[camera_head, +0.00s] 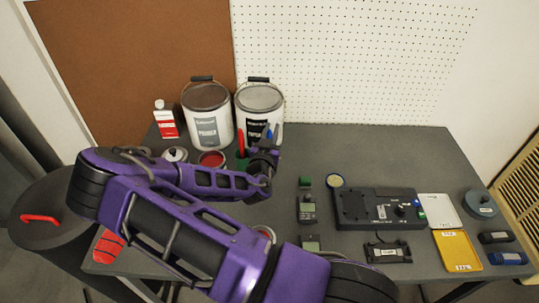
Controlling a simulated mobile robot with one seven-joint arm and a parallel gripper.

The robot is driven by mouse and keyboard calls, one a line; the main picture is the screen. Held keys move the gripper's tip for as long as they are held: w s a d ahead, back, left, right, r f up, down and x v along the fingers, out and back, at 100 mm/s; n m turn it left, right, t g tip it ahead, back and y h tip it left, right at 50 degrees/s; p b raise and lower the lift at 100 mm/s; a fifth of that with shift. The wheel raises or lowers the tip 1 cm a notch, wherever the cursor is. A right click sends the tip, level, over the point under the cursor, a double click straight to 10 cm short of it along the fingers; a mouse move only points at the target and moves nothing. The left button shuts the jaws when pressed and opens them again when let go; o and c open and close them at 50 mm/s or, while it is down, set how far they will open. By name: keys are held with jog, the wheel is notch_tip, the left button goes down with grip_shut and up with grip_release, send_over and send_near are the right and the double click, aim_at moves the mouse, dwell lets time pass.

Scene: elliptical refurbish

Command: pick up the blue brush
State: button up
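A blue upright handle (278,134), which looks like the blue brush, shows just right of my gripper (263,146), in front of the right paint bucket. My arm reaches in from the lower right, bends at the left and ends at these handles. The gripper overlaps their lower parts, so what they stand in is hidden. The fingers are too small and dark to tell whether they are open or touching the blue handle.
A red-and-white bottle (166,122) and an open red tin (211,158) are to the left. A black device (375,207), a yellow tray (456,251) and small tools cover the right side.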

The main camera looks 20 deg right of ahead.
grip_shut()
dwell(1.0)
